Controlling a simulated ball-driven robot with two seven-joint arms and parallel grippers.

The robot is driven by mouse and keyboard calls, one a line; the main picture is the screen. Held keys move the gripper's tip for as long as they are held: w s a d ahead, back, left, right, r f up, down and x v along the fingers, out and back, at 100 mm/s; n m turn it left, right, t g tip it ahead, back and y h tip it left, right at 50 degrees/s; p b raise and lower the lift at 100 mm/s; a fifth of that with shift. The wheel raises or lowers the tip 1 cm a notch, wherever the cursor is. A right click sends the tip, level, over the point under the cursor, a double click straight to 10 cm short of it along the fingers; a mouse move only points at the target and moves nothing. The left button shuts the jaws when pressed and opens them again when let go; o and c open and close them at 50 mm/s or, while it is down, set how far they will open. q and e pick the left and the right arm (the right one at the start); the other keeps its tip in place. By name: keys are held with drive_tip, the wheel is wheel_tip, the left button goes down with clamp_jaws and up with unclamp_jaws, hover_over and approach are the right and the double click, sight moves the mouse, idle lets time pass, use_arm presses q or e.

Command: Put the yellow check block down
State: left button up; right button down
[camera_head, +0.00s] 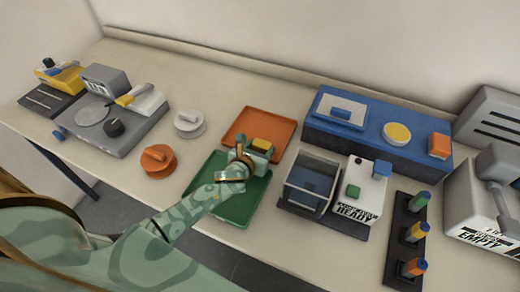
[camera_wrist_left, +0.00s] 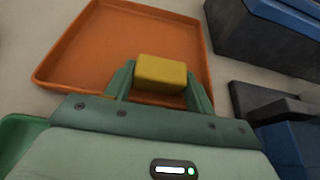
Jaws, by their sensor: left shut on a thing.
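The yellow check block (camera_head: 262,145) is held between the fingers of my left gripper (camera_head: 257,152). In the left wrist view the yellow block (camera_wrist_left: 161,72) sits between the two green fingertips of the left gripper (camera_wrist_left: 160,85). Behind it is the orange tray (camera_wrist_left: 110,45), which looks empty. In the head view the block is at the near edge of the orange tray (camera_head: 255,122), by the far edge of the green tray (camera_head: 238,213). I cannot tell whether the block touches a surface. My right gripper is not in view.
A clear-sided box (camera_head: 311,183) and a white unit marked READY (camera_head: 361,190) stand to the right. A long blue-topped bench unit (camera_head: 365,128) is behind them. An orange knobbed disc (camera_head: 158,162) and a white one (camera_head: 189,124) lie to the left. Coloured pegs (camera_head: 416,232) stand at right.

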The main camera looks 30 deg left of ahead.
use_arm(q)
drive_tip(key=shift+f, duration=0.15)
drive_tip(key=o, duration=1)
drive_tip(key=shift+r, duration=0.2)
drive_tip(key=p+v, duration=0.3)
drive_tip(key=v, duration=0.8)
drive_tip(key=shift+s+r, duration=0.2)
drive_tip(key=shift+s, duration=0.3)
